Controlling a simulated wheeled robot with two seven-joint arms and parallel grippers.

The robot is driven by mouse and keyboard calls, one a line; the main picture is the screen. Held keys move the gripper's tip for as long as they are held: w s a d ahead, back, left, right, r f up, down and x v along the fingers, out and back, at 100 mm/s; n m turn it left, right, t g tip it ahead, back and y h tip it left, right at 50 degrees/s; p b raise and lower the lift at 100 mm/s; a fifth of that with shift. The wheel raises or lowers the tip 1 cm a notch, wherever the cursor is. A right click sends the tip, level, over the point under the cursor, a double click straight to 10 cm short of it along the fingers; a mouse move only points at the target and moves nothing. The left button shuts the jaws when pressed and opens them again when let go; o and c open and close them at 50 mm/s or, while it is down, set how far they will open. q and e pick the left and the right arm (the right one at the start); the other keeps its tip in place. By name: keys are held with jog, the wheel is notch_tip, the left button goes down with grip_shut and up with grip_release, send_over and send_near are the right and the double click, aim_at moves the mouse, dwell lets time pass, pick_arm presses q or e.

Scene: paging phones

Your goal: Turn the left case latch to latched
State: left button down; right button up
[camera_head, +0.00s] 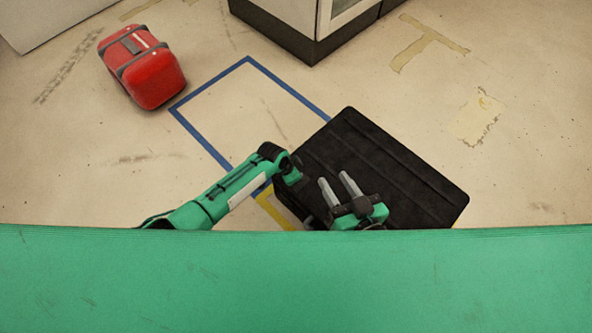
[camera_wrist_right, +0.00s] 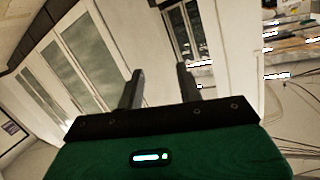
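A black case (camera_head: 385,165) lies on the floor right of centre, its ribbed top facing up. No latch can be made out on it, and its near edge is hidden behind my gripper and my green body. My right gripper (camera_head: 338,182) is over the near part of the case, with its two grey fingers apart and nothing between them. In the right wrist view the same gripper (camera_wrist_right: 159,72) shows both fingers apart and empty, with no case in sight. My left gripper cannot be seen in either view.
A red case (camera_head: 145,66) lies at the upper left. A blue tape outline (camera_head: 205,87) marks bare floor between the cases, and yellow tape (camera_head: 272,209) shows by the black case. A dark-based cabinet (camera_head: 290,36) stands at the top.

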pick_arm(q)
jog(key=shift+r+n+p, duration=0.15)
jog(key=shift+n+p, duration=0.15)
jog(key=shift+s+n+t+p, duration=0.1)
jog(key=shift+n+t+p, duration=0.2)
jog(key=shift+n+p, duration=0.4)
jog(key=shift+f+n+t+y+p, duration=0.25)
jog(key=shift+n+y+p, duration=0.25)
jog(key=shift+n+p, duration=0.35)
pick_arm(e)
jog(key=s+d+f+g+h, duration=0.2)
jog(key=d+g+h, duration=0.1)
jog(key=d+g, duration=0.3)
jog(key=shift+s+f, duration=0.3)
jog(key=shift+f, duration=0.05)
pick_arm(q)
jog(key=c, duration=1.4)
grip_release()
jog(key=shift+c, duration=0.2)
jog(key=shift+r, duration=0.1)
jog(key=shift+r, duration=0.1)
